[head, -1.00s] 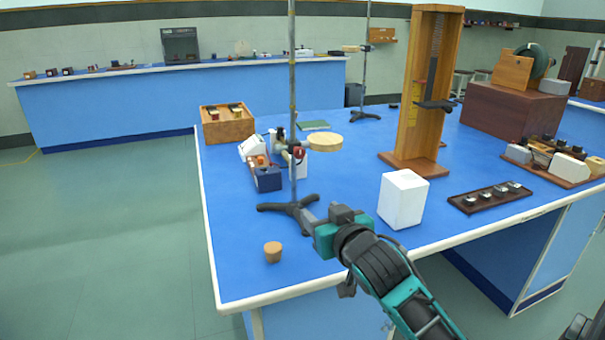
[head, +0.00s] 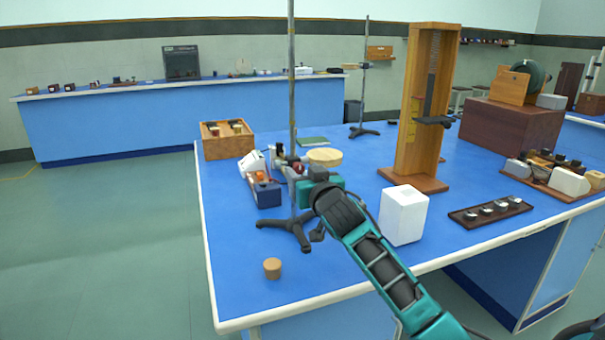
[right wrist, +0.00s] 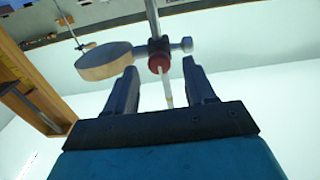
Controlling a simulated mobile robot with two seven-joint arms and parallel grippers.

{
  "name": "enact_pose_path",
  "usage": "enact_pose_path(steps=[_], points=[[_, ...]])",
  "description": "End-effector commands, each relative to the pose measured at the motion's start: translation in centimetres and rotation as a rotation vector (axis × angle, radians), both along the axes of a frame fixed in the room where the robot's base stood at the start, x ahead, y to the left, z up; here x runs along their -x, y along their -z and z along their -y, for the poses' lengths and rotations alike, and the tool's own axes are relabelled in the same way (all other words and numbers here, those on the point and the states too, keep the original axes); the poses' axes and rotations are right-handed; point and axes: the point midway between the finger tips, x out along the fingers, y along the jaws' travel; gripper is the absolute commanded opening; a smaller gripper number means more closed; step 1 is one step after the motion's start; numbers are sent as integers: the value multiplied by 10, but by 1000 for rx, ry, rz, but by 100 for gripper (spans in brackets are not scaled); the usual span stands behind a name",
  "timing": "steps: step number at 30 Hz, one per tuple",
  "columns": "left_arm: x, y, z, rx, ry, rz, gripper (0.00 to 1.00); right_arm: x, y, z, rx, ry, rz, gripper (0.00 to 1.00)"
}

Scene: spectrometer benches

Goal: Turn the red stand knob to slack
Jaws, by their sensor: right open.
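The red stand knob (right wrist: 158,62) sits on a clamp on the thin upright rod (right wrist: 152,15) in the right wrist view. My right gripper (right wrist: 162,75) is open. Its two fingers stand to either side of the knob in the picture, with a visible gap to each; I cannot tell how deep the knob lies between them. A pale round disc (right wrist: 104,60) is on the clamp's left side. My left gripper is not in view.
A white block (head: 403,215) stands right of my right arm. A cork (head: 272,268) lies near the front edge. A navy-and-white apparatus (head: 263,190) stands left of the rod. A tall wooden frame (head: 415,120) stands behind. The blue table's front left is mostly clear.

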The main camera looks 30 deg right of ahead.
Motion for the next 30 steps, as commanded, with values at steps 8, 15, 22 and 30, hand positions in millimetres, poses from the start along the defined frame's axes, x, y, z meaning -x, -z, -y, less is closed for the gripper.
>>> enact_pose_path(steps=[8,15,22,30], points=[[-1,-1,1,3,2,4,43,-13,0,3,0,0,0,54],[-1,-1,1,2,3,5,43,-13,0,3,1,0,0,52],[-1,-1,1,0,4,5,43,-12,0,3,1,0,-1,30],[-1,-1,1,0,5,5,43,-12,0,3,0,0,-1,4]])
